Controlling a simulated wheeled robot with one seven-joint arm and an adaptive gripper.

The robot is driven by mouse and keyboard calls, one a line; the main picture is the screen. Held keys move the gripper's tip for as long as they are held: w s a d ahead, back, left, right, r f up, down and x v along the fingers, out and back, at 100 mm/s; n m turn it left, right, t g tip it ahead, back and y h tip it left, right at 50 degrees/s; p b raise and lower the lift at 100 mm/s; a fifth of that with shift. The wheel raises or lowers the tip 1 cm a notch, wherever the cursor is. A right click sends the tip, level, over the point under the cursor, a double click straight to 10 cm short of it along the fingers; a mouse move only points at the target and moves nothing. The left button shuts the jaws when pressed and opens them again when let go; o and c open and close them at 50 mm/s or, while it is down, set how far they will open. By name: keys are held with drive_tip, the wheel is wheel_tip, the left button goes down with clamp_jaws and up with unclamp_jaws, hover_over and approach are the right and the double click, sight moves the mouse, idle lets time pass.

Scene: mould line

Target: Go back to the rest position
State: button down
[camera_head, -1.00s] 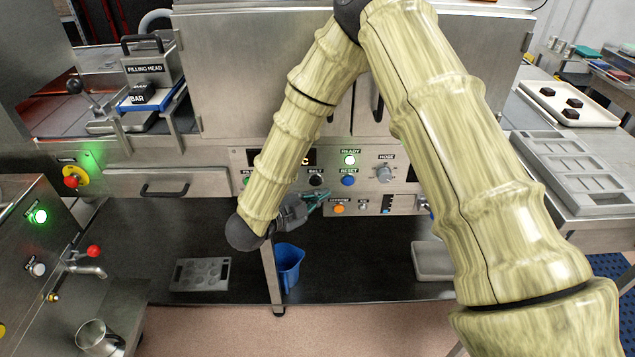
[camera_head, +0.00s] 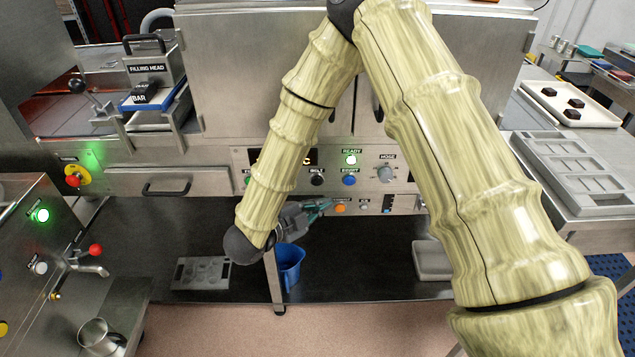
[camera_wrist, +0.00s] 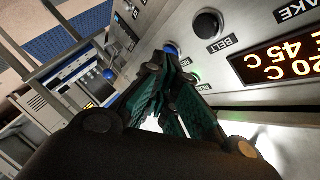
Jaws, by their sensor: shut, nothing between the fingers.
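My gripper (camera_head: 322,207) shows in the head view at the end of my arm, in front of the lower edge of the control panel (camera_head: 335,168). Its dark green fingers are shut and hold nothing. The fingertips point right, close to the orange button (camera_head: 340,208) and below the blue reset button (camera_head: 349,180); I cannot tell whether they touch the panel. In the wrist view the fingers (camera_wrist: 172,60) come together in front of the panel, near a blue button and the black belt knob (camera_wrist: 208,25). My arm hides part of the panel and display.
A green ready light (camera_head: 351,159) is lit. A blue bucket (camera_head: 289,262) and a grey mould (camera_head: 201,273) are on the dark lower shelf. A metal jug (camera_head: 97,337) stands at lower left. Grey trays (camera_head: 578,172) lie on the right bench. The floor in front is clear.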

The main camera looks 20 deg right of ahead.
drive_tip(key=s+d+f+n+y, duration=0.1)
drive_tip(key=s+f+n+y, duration=0.25)
drive_tip(key=f, duration=0.35)
drive_tip(key=s+f+n+y, duration=0.3)
drive_tip(key=f+n, duration=0.2)
drive_tip(key=f, duration=0.3)
drive_tip(key=s+d+f+n+y, duration=0.1)
drive_tip(key=s+f+n+y, duration=0.2)
drive_tip(key=f+n, duration=0.3)
drive_tip(key=s+d+f+n+g+y, duration=0.1)
drive_tip(key=s+f+n+g, duration=0.3)
drive_tip(key=s, duration=0.8)
drive_tip(key=s+d+f+n+g+y, duration=0.1)
drive_tip(key=s+f+n+g+y, duration=0.2)
drive_tip(key=s, duration=0.9)
wheel_tip(320, 180, down, 2)
drive_tip(key=shift+s+f+n+g, duration=0.25)
drive_tip(key=shift+s+n+g, duration=0.15)
drive_tip(key=shift+n, duration=0.45)
